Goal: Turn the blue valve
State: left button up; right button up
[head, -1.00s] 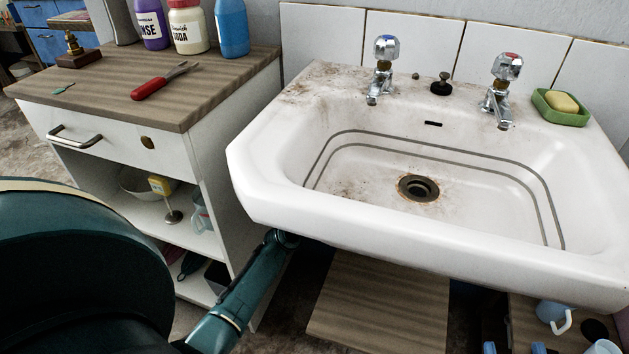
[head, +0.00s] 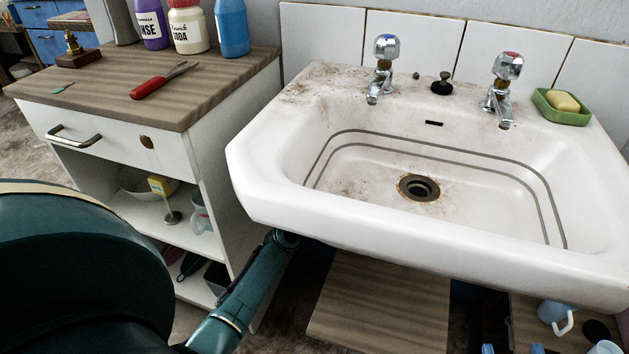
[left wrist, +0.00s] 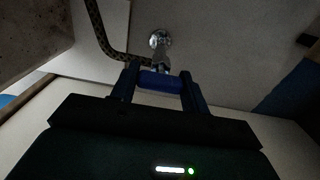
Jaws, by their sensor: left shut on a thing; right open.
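The blue valve (left wrist: 160,82) shows in the left wrist view as a blue handle on a metal fitting at the wall. My left gripper (left wrist: 159,74) is shut on this handle, with one dark blue finger on each side. In the head view my left arm reaches under the sink, and its gripper and the valve are hidden there. My right gripper (head: 512,349) shows only its blue fingertips at the bottom edge of the head view, open and apart, with nothing seen between them.
The white sink (head: 450,245) overhangs my left arm. A braided hose (left wrist: 101,30) runs near the valve. A blue mug (head: 553,312) sits low at the right.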

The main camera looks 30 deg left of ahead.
pick_arm(q)
jog(key=o, duration=1)
pick_arm(e)
jog(key=shift+r, duration=0.1)
pick_arm(q)
jog(key=shift+s, duration=0.1)
jog(key=shift+s, duration=0.3)
jog(key=p+v, duration=0.2)
jog(key=v, duration=1)
jog(key=shift+s+d, duration=0.15)
jog(key=shift+s, duration=0.05)
pick_arm(e)
jog(key=shift+w+d+m+g+h, duration=0.25)
jog(key=shift+d+m+g+h, duration=0.15)
jog(key=shift+d+m+h, duration=0.3)
pick_arm(q)
jog(key=shift+s, duration=0.1)
pick_arm(e)
jog(key=shift+s+a, duration=0.15)
jog(key=shift+a, duration=0.1)
